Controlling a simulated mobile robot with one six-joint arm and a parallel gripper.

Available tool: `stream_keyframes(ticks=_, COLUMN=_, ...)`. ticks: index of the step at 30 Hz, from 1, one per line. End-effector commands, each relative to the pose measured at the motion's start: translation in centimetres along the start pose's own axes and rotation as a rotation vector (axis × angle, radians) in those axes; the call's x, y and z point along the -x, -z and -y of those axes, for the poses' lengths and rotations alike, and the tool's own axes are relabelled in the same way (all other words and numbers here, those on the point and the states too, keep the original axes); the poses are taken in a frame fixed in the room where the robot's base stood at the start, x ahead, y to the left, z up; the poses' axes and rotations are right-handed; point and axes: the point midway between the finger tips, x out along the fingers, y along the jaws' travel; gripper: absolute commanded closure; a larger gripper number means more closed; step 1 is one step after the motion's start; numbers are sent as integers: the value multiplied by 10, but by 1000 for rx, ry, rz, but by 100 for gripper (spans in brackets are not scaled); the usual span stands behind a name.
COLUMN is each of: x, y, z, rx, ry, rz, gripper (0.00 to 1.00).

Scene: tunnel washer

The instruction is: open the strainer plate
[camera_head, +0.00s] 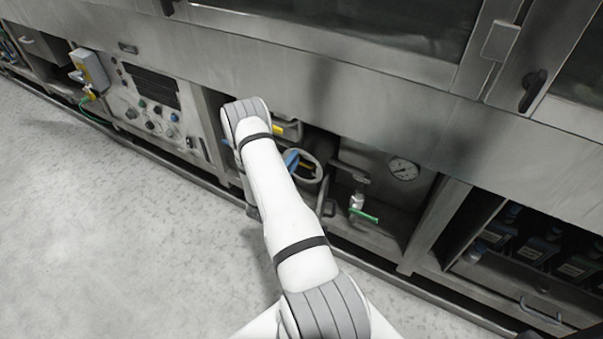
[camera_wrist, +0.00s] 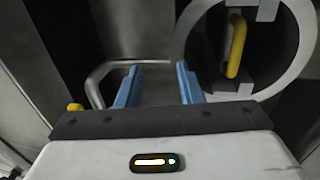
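I cannot tell for certain which part is the strainer plate. In the wrist view a bent metal bar handle (camera_wrist: 93,84) stands in front of a dull metal panel (camera_wrist: 135,28). My gripper (camera_wrist: 158,72) is open, with its two blue fingers apart. The handle runs from the left toward the left finger, and part of it is hidden behind that finger. I see nothing clearly held between the fingers. In the head view my gripper (camera_head: 291,160) shows only as a bit of blue inside the open bay, mostly hidden by my arm.
A thick grey ring (camera_wrist: 304,50) with a yellow handle (camera_wrist: 236,46) inside it stands close by the right finger. In the head view, a pressure gauge (camera_head: 403,169) and a green-handled valve (camera_head: 363,214) are to the right. The floor (camera_head: 110,240) at left is clear.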

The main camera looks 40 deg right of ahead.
Motion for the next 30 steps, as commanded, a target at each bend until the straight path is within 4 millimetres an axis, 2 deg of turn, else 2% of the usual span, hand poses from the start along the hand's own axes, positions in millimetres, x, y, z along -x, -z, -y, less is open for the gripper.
stream_keyframes(ticks=1, x=6, y=0, z=31, rx=0, ry=0, rz=-2, gripper=66)
stream_keyframes(ticks=3, x=10, y=1, z=53, rx=0, ry=0, rz=-3, gripper=66)
stream_keyframes(ticks=6, x=14, y=1, z=76, rx=-1, ry=0, rz=-3, gripper=66)
stream_keyframes(ticks=9, x=17, y=2, z=91, rx=-1, ry=0, rz=-4, gripper=66)
stream_keyframes(ticks=14, x=18, y=2, z=100, rx=-1, ry=0, rz=-4, gripper=66)
stream_keyframes(ticks=17, x=11, y=1, z=100, rx=-2, ry=-1, rz=-1, gripper=66)
stream_keyframes(ticks=30, x=-52, y=2, z=100, rx=-2, ry=-1, rz=-3, gripper=66)
